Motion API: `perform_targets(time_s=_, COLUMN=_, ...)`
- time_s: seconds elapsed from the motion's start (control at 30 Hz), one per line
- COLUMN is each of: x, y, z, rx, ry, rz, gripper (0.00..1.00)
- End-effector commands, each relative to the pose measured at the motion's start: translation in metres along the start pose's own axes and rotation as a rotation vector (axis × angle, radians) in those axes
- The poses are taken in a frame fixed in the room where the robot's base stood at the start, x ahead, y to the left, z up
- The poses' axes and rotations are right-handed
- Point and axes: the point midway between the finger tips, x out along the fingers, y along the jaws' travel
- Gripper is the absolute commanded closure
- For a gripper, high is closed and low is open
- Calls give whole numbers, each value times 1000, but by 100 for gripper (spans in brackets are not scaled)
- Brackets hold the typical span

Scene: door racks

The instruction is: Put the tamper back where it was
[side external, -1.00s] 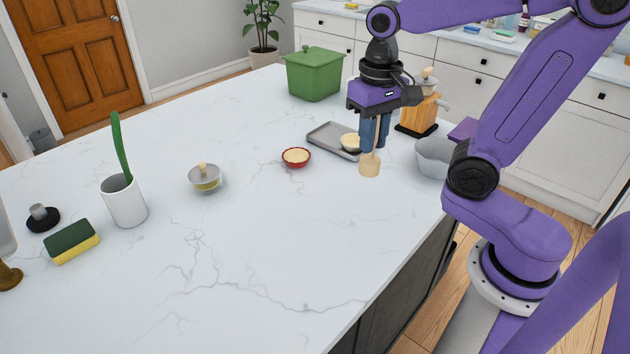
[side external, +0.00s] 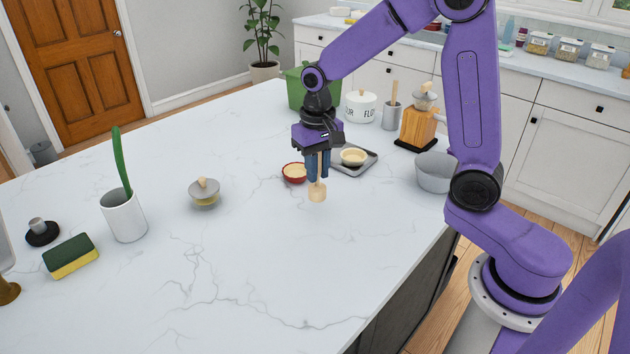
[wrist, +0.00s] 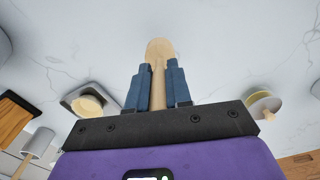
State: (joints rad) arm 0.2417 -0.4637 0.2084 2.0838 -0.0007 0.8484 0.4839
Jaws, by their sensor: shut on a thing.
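The tamper (side external: 317,191) is a light wooden tool with a thin handle and a wider blunt end. My gripper (side external: 318,170) is shut on its handle, with the blunt end pointing down, above the counter in front of the red bowl (side external: 293,173). In the wrist view the tamper (wrist: 160,48) sticks out between the blue fingers of my gripper (wrist: 158,72). Whether its end touches the counter is hard to tell; it looks raised.
A grey tray (side external: 368,163) with a pastry shell (side external: 353,156) lies right of my gripper. Behind stand a green box (side external: 297,90), a flour canister (side external: 361,107), a metal cup (side external: 391,118) and a wooden grinder (side external: 418,127). A grey bowl (side external: 434,174) is right.

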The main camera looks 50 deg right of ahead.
Motion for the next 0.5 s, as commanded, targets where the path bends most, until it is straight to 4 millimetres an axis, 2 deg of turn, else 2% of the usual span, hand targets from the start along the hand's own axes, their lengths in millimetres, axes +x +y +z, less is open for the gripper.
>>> perform_targets(time_s=0.17, x=10, y=-2, z=-7, rx=0, ry=-3, rz=1, gripper=100)
perform_targets(time_s=0.33, x=33, y=-2, z=-6, rx=-1, ry=-3, rz=2, gripper=100)
perform_targets(time_s=0.5, x=39, y=-2, z=-6, rx=0, ry=1, rz=-1, gripper=100)
